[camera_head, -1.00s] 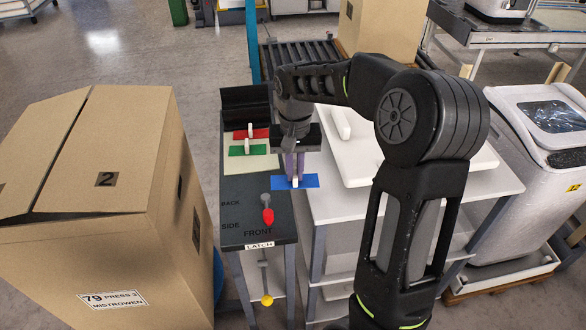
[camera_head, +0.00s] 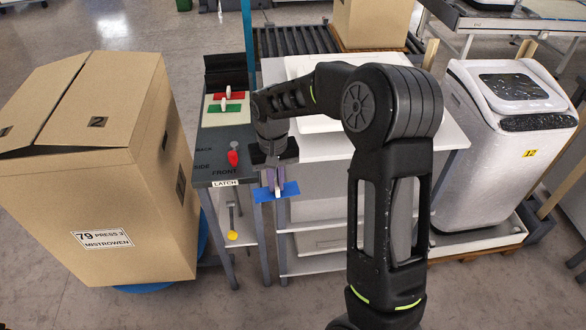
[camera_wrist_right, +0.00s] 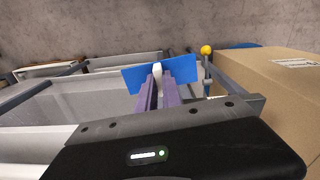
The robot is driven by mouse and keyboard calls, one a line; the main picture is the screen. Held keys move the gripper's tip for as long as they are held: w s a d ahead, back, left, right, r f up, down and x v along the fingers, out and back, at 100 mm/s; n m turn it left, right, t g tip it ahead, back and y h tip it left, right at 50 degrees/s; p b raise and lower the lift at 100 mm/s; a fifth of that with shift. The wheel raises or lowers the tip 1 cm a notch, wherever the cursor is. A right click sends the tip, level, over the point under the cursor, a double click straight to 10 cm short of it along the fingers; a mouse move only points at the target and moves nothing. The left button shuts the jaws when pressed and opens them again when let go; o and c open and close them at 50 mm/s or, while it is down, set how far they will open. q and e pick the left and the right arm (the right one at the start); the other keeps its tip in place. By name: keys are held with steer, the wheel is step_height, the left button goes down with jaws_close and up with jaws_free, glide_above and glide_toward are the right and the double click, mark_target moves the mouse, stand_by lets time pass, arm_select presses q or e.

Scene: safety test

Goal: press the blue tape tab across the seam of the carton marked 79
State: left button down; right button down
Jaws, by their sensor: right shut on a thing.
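My right gripper (camera_head: 274,188) is shut on the white grip of the blue tape tab (camera_head: 290,189). It holds the tab in the air at the front edge of the small table. The right wrist view shows the blue tab (camera_wrist_right: 183,73) flat across the purple fingertips (camera_wrist_right: 159,82). The carton marked 79 (camera_head: 110,200) stands at the left, apart from the tab, its label facing front. Its top flaps (camera_head: 95,90) meet at a seam, and the near left edge looks slightly raised. The carton also shows at the right of the wrist view (camera_wrist_right: 280,85). My left gripper is not in view.
A red tab (camera_head: 236,96) and a green tab (camera_head: 215,109) lie on the small table (camera_head: 215,171) between carton and shelf cart (camera_head: 330,151). A red-knobbed lever (camera_head: 233,158) and a yellow-ended lever (camera_head: 232,235) are near its front. A white-wrapped machine (camera_head: 490,180) stands right.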

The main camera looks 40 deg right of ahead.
steer(key=s+a+f+n, duration=0.1)
steer(key=a+f+n, duration=0.3)
steer(key=a+f, duration=0.7)
steer(key=shift+s+a, duration=0.3)
steer(key=shift+a, duration=0.8)
